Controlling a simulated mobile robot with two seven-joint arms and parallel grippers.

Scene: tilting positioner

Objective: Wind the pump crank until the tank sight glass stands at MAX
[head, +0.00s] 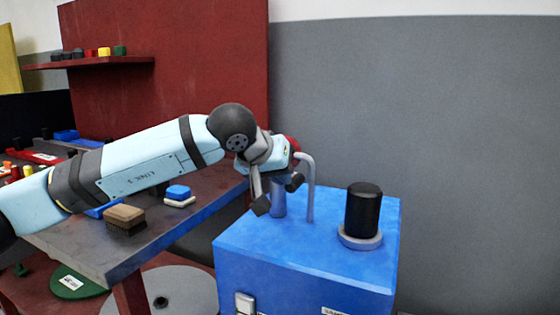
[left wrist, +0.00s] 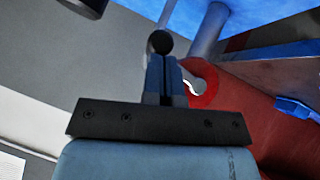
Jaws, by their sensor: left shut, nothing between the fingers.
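The blue pump cabinet (head: 300,255) stands at front right in the head view. A bent grey pipe (head: 310,185) and a short grey post (head: 278,198) rise from its top, beside my left gripper (head: 285,172). In the left wrist view my left gripper (left wrist: 167,75) has its fingers together, with nothing between them. A dark round knob (left wrist: 160,42) on a grey rod shows right at the fingertips; whether they touch cannot be told. It looks like the crank's handle. My gripper and wrist hide part of this area in the head view. No sight glass or MAX mark is readable.
A black cylinder (head: 363,210) on a grey ring stands on the cabinet's right side. A red panel (head: 200,80) stands behind. Space right of the cabinet looks clear.

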